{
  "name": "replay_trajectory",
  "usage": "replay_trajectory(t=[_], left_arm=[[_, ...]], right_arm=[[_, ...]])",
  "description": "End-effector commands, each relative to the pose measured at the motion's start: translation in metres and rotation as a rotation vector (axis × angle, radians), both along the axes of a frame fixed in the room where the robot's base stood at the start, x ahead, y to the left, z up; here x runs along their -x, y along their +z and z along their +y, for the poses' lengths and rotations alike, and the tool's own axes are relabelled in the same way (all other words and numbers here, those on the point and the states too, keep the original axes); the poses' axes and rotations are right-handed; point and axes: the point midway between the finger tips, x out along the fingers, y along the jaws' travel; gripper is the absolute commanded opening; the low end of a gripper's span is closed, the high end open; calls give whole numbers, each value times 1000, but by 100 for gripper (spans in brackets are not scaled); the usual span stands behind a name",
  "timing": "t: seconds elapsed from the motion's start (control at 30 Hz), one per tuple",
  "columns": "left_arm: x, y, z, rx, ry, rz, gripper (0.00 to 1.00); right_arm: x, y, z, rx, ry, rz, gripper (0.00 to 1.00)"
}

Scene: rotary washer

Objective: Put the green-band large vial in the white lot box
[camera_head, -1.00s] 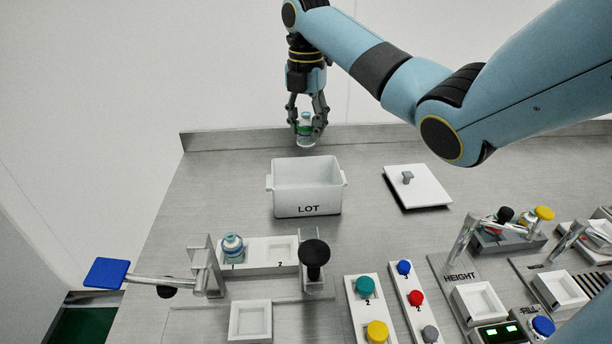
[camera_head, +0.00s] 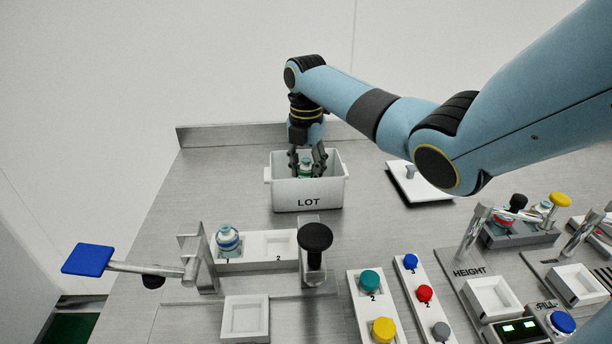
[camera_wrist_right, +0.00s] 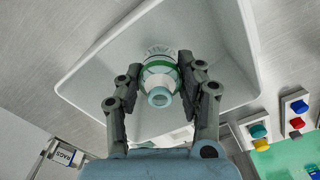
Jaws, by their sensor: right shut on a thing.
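The white lot box (camera_head: 286,196) stands open on the steel bench with LOT on its front. My right gripper (camera_head: 307,164) reaches down into it from above. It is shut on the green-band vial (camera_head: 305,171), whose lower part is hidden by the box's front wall. In the right wrist view the gripper (camera_wrist_right: 160,92) has a finger on each side of the vial (camera_wrist_right: 159,66), with the green band showing and the box walls (camera_wrist_right: 88,76) around it. I cannot tell whether the vial touches the box floor. My left gripper is not in view.
The box's lid (camera_head: 424,187) lies to the right. In front stands a two-place holder (camera_head: 262,256) with a blue-band vial (camera_head: 228,238) in place 1. A blue paddle lever (camera_head: 88,259), a black knob (camera_head: 315,237) and button panels (camera_head: 366,307) are nearer. The bench left of the box is clear.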

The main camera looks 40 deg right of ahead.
Motion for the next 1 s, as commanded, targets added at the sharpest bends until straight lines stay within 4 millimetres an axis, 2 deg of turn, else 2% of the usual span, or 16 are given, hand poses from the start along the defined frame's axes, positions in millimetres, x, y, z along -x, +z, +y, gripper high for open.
replay_trajectory(t=[0.13,0.5,0.53,0.7,1.0], left_arm=[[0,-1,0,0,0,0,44],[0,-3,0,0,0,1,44],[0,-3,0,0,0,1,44],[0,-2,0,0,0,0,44],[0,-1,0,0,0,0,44]], right_arm=[[0,-17,0,0,1,1,12],[0,-21,0,0,1,0,12],[0,-21,0,0,1,0,39],[0,-20,0,0,1,0,60],[0,-17,0,1,1,0,60]])
